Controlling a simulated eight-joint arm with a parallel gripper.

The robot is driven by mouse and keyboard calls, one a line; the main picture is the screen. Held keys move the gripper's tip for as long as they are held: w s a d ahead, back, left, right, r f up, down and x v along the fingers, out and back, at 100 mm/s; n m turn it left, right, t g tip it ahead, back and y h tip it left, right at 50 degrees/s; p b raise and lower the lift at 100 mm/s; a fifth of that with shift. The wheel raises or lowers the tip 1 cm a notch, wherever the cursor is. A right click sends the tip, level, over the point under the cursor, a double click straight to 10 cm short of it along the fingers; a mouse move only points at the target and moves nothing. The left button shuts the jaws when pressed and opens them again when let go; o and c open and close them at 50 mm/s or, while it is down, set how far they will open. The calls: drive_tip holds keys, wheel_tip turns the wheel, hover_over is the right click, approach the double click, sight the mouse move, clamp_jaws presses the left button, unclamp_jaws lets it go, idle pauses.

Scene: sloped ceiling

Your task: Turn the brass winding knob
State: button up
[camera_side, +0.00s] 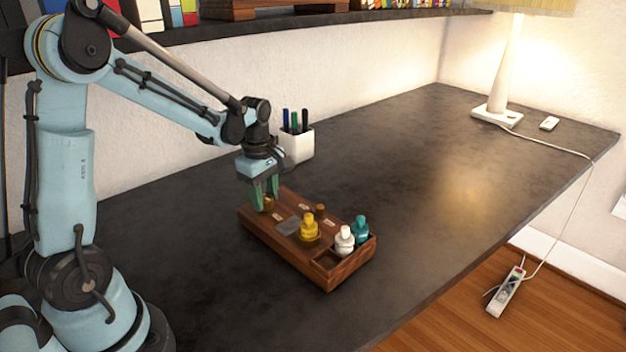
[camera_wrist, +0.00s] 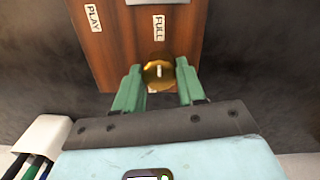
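The brass winding knob (camera_wrist: 159,75) is round, with a pale mark on its top, and sits near one end of a brown wooden box (camera_side: 281,248). In the side view the knob (camera_side: 269,203) is partly hidden by the fingers. My gripper (camera_wrist: 159,82) points down, with one green finger on each side of the knob. Both fingers appear to touch its sides, with no clear gap. In the side view my gripper (camera_side: 265,200) is low over the left end of the box.
A lamp (camera_side: 500,75) is at the far right. The desk right of the box is clear.

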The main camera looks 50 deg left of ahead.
sight(264, 198)
drive_tip(key=o, duration=0.4)
drive_tip(key=shift+o, duration=0.2)
drive_tip(key=shift+r, duration=0.1)
wheel_tip(264, 198, up, 12)
idle(0.4)
drive_tip(key=shift+s, duration=0.1)
drive_tip(key=s+d+f+m+t, duration=0.1)
drive_tip(key=s+d+m+t, duration=0.2)
drive_tip(key=d+m, duration=0.3)
drive_tip(key=s+d+f+m+t, duration=0.2)
drive_tip(key=s+d+m+t, duration=0.2)
drive_tip(key=m, duration=1)
drive_tip(key=d, duration=0.2)
drive_tip(key=shift+s+d+f, duration=0.15)
drive_tip(key=shift+d, duration=0.25)
